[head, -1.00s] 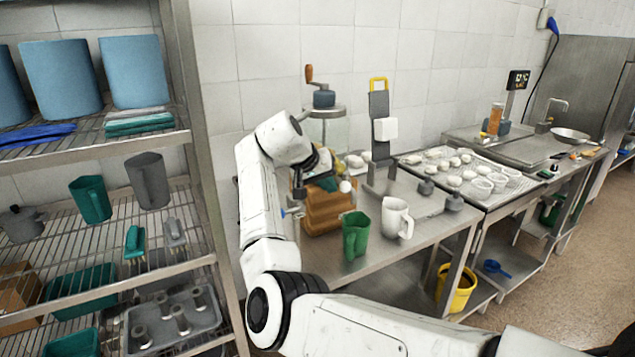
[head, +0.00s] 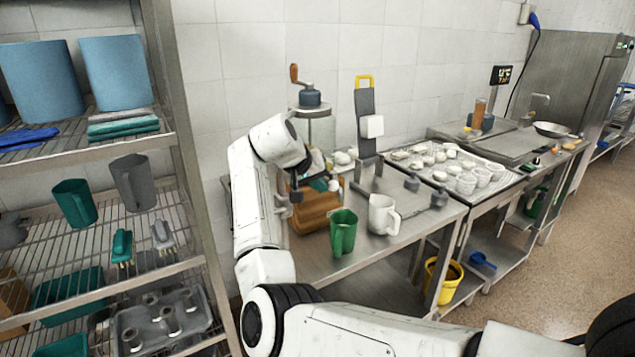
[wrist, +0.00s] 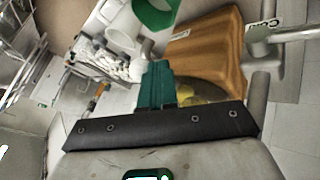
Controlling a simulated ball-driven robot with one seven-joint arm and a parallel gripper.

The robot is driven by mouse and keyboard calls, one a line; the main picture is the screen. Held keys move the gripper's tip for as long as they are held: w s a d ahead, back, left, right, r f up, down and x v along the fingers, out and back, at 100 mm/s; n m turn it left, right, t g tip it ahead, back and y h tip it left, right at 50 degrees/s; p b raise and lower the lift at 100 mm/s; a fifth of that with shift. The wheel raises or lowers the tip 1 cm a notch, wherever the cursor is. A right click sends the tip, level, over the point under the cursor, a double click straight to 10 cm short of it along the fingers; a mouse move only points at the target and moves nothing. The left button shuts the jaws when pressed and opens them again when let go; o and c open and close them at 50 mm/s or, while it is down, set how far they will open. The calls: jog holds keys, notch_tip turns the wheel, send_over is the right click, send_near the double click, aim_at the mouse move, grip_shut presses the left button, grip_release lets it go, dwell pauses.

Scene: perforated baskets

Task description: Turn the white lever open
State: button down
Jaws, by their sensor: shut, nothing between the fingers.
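A small white rounded knob (head: 333,185) shows just beside my gripper (head: 318,184) in the head view. It may be the end of the white lever; the rest of that part is hidden behind my wrist. My gripper is shut and empty, with its teal fingers (wrist: 157,86) over the brown wooden block (head: 312,212). In the wrist view the wooden block (wrist: 210,50) lies beyond the fingers. A pale tube with a label (wrist: 290,32) is at the right there; I cannot tell whether it belongs to the lever.
A green mug (head: 343,232) and a white mug (head: 382,214) stand on the table in front of the block. A grey stand with a yellow handle (head: 365,130) is behind them. A wire shelf (head: 150,225) stands close on the left.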

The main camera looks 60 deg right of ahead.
aim_at(334, 187)
jog(key=shift+s+d+r+n+t+p, duration=0.15)
jog(key=shift+s+n+t+p, duration=0.35)
jog(key=shift+p, duration=0.4)
jog(key=shift+s+r+n+t+p, duration=0.15)
jog(key=shift+s+n+t+p, duration=0.15)
jog(key=shift+s+n+p, duration=0.45)
jog(key=shift+s+d+n+t+p, duration=0.2)
jog(key=shift+s+n+t+p, duration=0.2)
jog(key=shift+n+p, duration=0.4)
jog(key=shift+s+d+f+m+p, duration=0.15)
jog(key=shift+s+d+p, duration=0.1)
jog(key=shift+s+p, duration=0.25)
jog(key=shift+s+d+f+m+p, duration=0.1)
jog(key=shift+s+d+p, duration=0.1)
jog(key=shift+s+p, duration=0.3)
jog(key=shift+f, duration=0.1)
jog(key=shift+w, duration=0.1)
